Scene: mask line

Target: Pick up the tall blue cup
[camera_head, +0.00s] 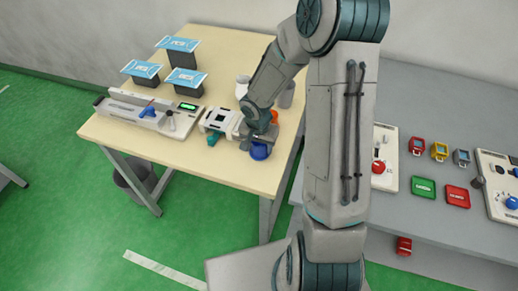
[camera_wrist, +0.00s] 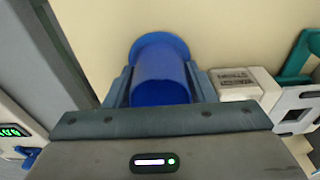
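The blue cup (camera_head: 260,152) is near the front right edge of the beige table, partly hidden by my gripper (camera_head: 259,140). In the wrist view the blue cup (camera_wrist: 162,78) lies between the two fingers of my gripper (camera_wrist: 161,88), with its wider round end farther from the camera. Both fingers sit close against its sides with no clear gap, so my gripper looks shut on it. I cannot tell whether the cup is clear of the tabletop.
A white device (camera_head: 220,119) and a teal item (camera_head: 213,138) stand just left of my gripper. A white jar (camera_head: 242,86), a grey cup (camera_head: 286,97) and an orange item (camera_head: 275,117) are behind it. The beige table's (camera_head: 215,168) front strip is clear.

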